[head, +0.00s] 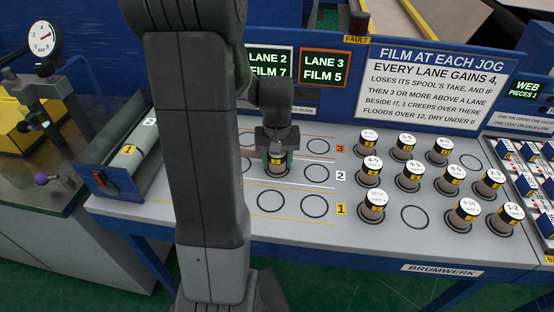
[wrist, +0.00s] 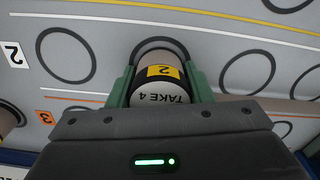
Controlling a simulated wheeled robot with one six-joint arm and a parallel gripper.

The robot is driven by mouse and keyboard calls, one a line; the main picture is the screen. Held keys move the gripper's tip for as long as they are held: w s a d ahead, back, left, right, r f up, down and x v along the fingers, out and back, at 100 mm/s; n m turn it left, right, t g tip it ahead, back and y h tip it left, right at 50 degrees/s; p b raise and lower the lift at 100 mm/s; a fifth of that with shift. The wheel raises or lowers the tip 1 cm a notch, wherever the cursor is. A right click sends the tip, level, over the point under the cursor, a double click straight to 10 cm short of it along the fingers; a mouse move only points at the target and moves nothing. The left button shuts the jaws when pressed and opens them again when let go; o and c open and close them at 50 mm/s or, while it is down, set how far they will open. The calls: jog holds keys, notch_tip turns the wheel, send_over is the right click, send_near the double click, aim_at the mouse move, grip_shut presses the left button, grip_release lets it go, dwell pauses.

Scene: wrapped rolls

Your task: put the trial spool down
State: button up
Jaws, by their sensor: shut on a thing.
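The trial spool (head: 277,169) is a grey roll with a black-and-yellow band and white top. In the wrist view the spool (wrist: 162,72) shows a "2" and, upside down, "TAKE 4". My gripper (head: 277,157) is shut on it, with a green finger on either side; the gripper also shows in the wrist view (wrist: 160,86). The spool appears upright, its base inside or just over a printed ring (wrist: 143,47) in lane 2. I cannot tell whether it touches the panel. Empty lane 2 rings lie either side (wrist: 67,55) (wrist: 248,70).
Several banded spools (head: 409,174) stand in rings to the right. Empty rings (head: 315,206) lie in lane 1, in front of the held spool. A sign (head: 438,83) and lane displays (head: 325,67) stand behind. My arm hides part of the panel.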

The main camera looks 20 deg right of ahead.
jog(key=shift+f, duration=0.15)
jog(key=o, duration=1)
jog(key=shift+o, duration=0.2)
notch_tip(320, 180, up, 12)
jog(key=shift+r, duration=0.2)
jog(key=shift+f, duration=0.1)
